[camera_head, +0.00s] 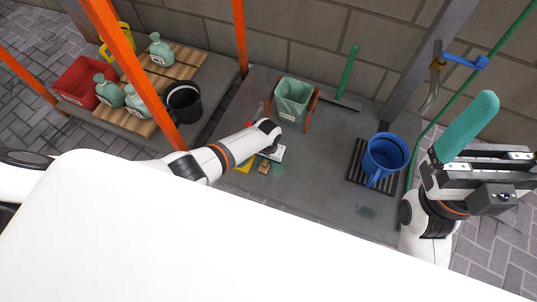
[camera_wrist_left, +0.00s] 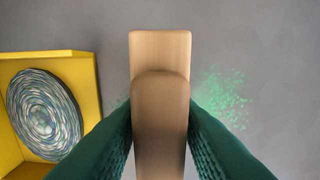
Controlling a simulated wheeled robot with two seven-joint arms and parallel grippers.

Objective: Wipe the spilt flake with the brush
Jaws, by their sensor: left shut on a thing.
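My left gripper (camera_wrist_left: 160,115) is shut on the brush (camera_wrist_left: 160,50), whose pale wooden body stands between the two green fingers in the left wrist view. In the head view the left hand (camera_head: 269,152) points down over the grey floor, and a bit of the wooden brush (camera_head: 264,167) shows under it. The spilt green flake (camera_wrist_left: 222,98) lies scattered on the floor just right of the brush, with a few specks at its left. It also shows in the head view (camera_head: 278,169). The brush's bristles are hidden. My right gripper (camera_head: 466,128) is raised at the far right, its teal fingers seen overlapping.
A yellow dustpan-like holder (camera_wrist_left: 85,70) with a round coiled piece is left of the brush. A green bin (camera_head: 292,98) stands behind. A blue bucket (camera_head: 386,153) stands on a black slatted mat at right. A green-handled tool (camera_head: 349,70) leans by the wall.

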